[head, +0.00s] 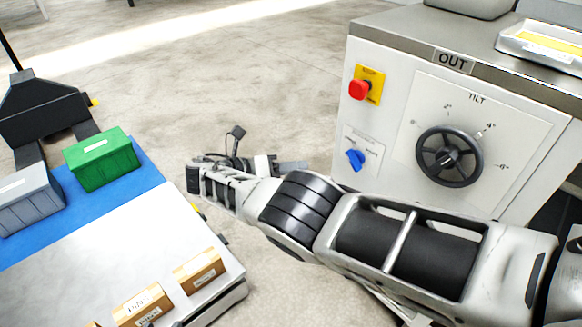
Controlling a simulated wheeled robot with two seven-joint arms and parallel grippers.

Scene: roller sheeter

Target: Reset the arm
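My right arm comes in from the lower right and reaches across the middle of the head view, in front of the white machine (375,115). Its wrist bends back at the far end. The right gripper (294,167) shows small and partly hidden behind the wrist, over the floor between the cart and the machine. I cannot tell whether its fingers are open or shut, and I see nothing held in it. My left arm and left gripper are out of the picture.
The machine has a red stop button (359,90), a blue switch (355,160) and a black tilt handwheel (449,156). A metal tray (545,47) lies on its top. At left, a cart (95,245) bears a green bin (102,160), a grey bin (28,200) and small labelled boxes (198,271).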

